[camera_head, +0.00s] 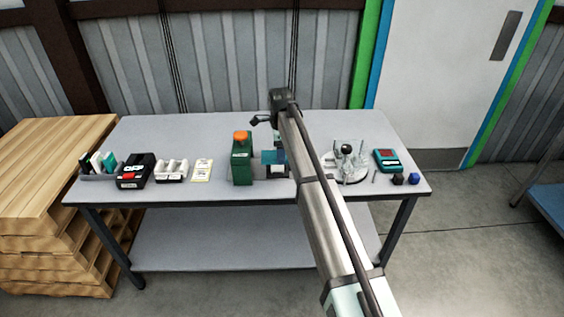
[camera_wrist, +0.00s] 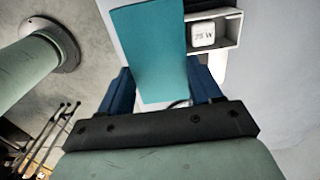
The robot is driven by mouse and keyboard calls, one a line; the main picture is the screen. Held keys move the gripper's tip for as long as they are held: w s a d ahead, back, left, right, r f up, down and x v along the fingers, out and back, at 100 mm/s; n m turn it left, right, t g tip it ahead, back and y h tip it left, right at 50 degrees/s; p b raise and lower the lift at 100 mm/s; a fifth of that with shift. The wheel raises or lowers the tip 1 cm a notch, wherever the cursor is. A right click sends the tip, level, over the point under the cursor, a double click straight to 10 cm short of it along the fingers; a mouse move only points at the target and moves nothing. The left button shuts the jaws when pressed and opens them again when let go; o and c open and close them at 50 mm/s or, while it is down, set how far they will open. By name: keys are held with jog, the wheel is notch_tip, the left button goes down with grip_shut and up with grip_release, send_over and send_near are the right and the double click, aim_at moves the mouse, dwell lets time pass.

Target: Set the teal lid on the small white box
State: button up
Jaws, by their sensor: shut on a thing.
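The teal lid (camera_wrist: 150,45) is a flat plate between the two blue fingers of my gripper (camera_wrist: 160,76) in the wrist view. My gripper is shut on it. The lid also shows in the camera_head view as a teal patch (camera_head: 269,157) beside the green jug. The small white box (camera_wrist: 237,30) is at the upper right of the wrist view, open, with a white block marked "75 W" (camera_wrist: 203,35) inside. The lid is beside the box in that view and hides part of its left side. I cannot tell the gap in height. My arm hides much of this area in the camera_head view.
A green jug with an orange cap (camera_head: 242,165) stands close left of the lid. Further left are a label card (camera_head: 202,170), a white tray, a black box (camera_head: 135,172) and a grey bin. Right of my arm are a round clear fixture (camera_head: 345,165) and a teal meter (camera_head: 388,161).

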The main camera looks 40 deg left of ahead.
jog(key=w+a+n, duration=0.1)
jog(key=a, duration=0.1)
jog(key=w+a+n, duration=0.2)
jog(key=shift+r+n, duration=0.2)
jog(key=shift+n, duration=0.1)
jog(key=n, duration=0.2)
jog(key=w+a+n, duration=0.1)
jog(key=shift+w+a+n, duration=0.1)
jog(key=shift+a+n, duration=0.2)
jog(key=shift+n, duration=0.1)
jog(key=n, duration=0.4)
jog(key=shift+w+a+r, duration=0.1)
jog(key=shift+w+a, duration=0.1)
jog(key=shift+a, duration=0.1)
jog(key=n, duration=0.6)
jog(key=shift+n, duration=0.3)
jog(key=shift+f, duration=2.7)
jog(key=shift+f, duration=0.15)
